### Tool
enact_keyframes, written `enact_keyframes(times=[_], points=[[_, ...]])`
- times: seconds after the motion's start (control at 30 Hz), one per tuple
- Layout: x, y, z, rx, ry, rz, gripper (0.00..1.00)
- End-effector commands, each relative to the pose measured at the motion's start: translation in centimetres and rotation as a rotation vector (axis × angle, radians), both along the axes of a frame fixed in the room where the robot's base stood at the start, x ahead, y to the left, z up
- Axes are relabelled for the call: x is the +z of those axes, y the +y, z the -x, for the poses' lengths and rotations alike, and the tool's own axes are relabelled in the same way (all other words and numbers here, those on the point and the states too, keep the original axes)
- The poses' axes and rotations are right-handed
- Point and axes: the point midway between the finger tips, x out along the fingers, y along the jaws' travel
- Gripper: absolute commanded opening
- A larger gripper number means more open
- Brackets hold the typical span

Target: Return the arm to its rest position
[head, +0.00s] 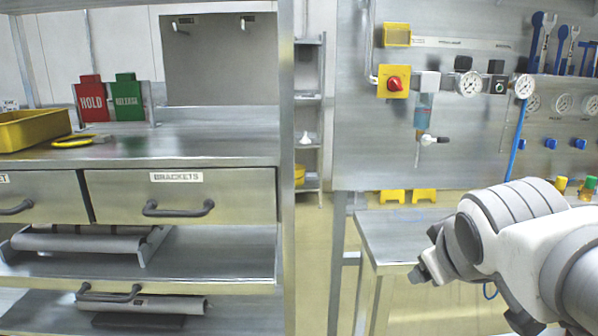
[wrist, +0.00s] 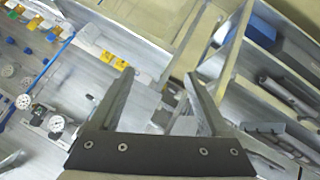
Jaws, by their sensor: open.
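My gripper (wrist: 160,88) shows in the wrist view with its two fingers apart and nothing between them. In the head view, my white and grey arm (head: 512,215) reaches in from the right edge, in front of a metal bench. The gripper's fingers cannot be made out clearly there. No object is held.
A metal bench (head: 395,240) stands below a panel with gauges and a red knob (head: 395,84). At left is a workbench with a BRACKETS drawer (head: 180,197), a yellow bin (head: 35,130), and red HOLD (head: 91,100) and green RELEASE (head: 128,99) signs. Open floor lies between.

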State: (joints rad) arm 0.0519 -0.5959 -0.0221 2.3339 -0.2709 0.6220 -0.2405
Motion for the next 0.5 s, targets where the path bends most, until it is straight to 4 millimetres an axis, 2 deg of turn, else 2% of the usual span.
enact_keyframes(times=[0.03,0.17,0.23,0.5], points=[[-2.2,1.6,2.7,-0.048,0.057,-0.109,0.81],[-7.8,6.0,9.8,-0.196,0.245,-0.389,0.81],[-4.5,6.1,9.9,-0.210,0.256,-0.406,0.81],[2.6,6.0,9.7,-0.208,0.254,-0.400,0.81]])
